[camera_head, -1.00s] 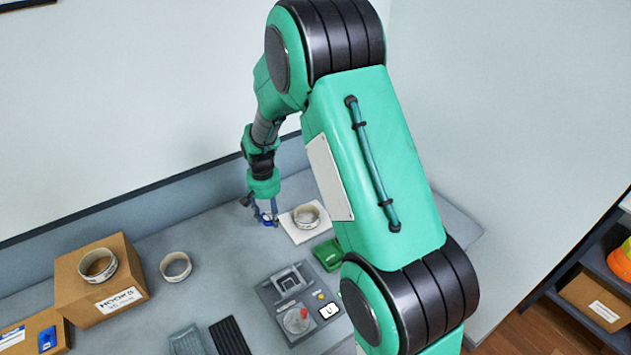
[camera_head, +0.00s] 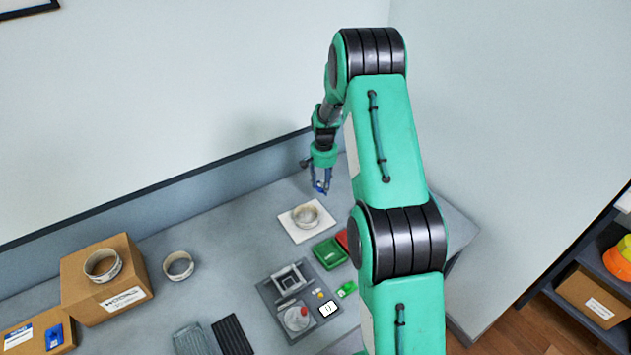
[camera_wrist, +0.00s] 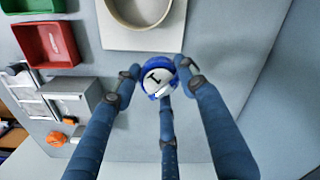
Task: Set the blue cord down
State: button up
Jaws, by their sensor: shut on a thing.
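My gripper (camera_head: 321,180) is shut on a small round blue-and-white thing, which I take to be the blue cord (camera_wrist: 159,73). In the wrist view it has a blue rim, a white face and a dark mark, and sits between the fingertips (camera_wrist: 158,82). In the head view only a small blue patch of it (camera_head: 320,188) shows. It appears held above the grey table (camera_head: 225,232), beyond the white square plate (camera_head: 291,231). Its exact height is hard to tell. A pale ring (camera_head: 307,215) stands on the plate.
Green (camera_head: 330,253) and red (camera_head: 342,239) trays lie near the plate. A grey device (camera_head: 270,294) is nearer. Another pale ring (camera_head: 178,265) stands beside a cardboard box (camera_head: 135,288) with a ring on top. The table's back right is clear; a wall rises behind.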

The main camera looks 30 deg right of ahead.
aim_at(322, 190)
jog(key=f, duration=0.4)
jog(key=shift+a, duration=0.2)
jog(key=shift+w+d, duration=0.1)
jog(key=shift+w, duration=0.05)
jog(key=w+d, duration=0.2)
jog(key=w, duration=0.2)
jog(key=w+d+f, duration=0.1)
jog(key=w+d, duration=0.1)
jog(key=w, duration=0.3)
jog(key=w+d, duration=0.2)
jog(key=w, duration=0.3)
jog(key=shift+w+d+f, duration=0.15)
jog(key=shift+d+f, duration=0.05)
jog(key=shift+f, duration=0.05)
jog(key=shift+f, duration=1.75)
jog(key=shift+f, duration=0.2)
